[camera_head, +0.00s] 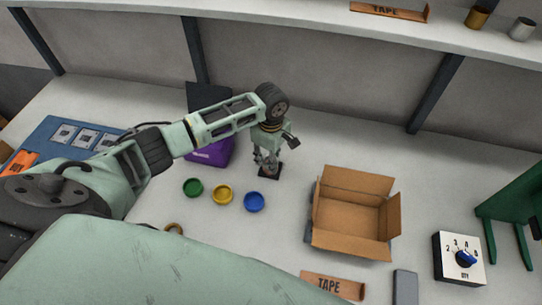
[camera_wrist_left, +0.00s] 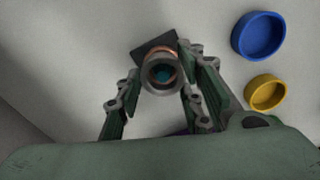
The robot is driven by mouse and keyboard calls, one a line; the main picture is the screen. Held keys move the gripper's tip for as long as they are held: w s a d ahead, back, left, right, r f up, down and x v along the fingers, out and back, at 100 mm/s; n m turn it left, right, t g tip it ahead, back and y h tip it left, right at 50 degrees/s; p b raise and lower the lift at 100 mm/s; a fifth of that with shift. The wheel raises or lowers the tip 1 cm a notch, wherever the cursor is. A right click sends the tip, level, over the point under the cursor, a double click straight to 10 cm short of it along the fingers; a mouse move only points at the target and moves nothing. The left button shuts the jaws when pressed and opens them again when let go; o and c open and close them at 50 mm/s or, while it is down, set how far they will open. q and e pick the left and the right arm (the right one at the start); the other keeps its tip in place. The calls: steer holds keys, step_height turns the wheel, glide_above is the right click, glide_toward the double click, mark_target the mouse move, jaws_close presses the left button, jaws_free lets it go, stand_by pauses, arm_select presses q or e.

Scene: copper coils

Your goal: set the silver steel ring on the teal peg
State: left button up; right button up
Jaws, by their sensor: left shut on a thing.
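My left gripper (camera_head: 266,160) points down over the small dark square base (camera_head: 270,172) of the peg. In the left wrist view the gripper (camera_wrist_left: 160,68) is shut on the silver steel ring (camera_wrist_left: 160,91), a grey ring between the fingers. The teal peg (camera_wrist_left: 162,73) shows through the ring's opening, roughly centred. A copper-coloured ring or coil (camera_wrist_left: 154,54) shows just beyond the silver ring, above the dark base (camera_wrist_left: 150,43). I cannot tell whether the silver ring touches the peg or the copper. My right gripper is not in view.
Green (camera_head: 193,187), yellow (camera_head: 223,194) and blue (camera_head: 254,202) round dishes lie in front of the gripper. A purple box (camera_head: 209,153) is left of it. An open cardboard box (camera_head: 352,236) stands to the right. A brass-coloured ring (camera_head: 174,228) is partly hidden by my arm.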

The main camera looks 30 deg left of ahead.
arm_select(q)
steer(key=shift+f, duration=0.6)
steer(key=o, duration=1)
steer(key=shift+r, duration=0.1)
step_height(320, 180, up, 3)
steer(key=p, duration=0.3)
steer(key=shift+r+p, duration=1.1)
steer(key=shift+r, duration=2.85)
steer(key=shift+s+f, duration=0.1)
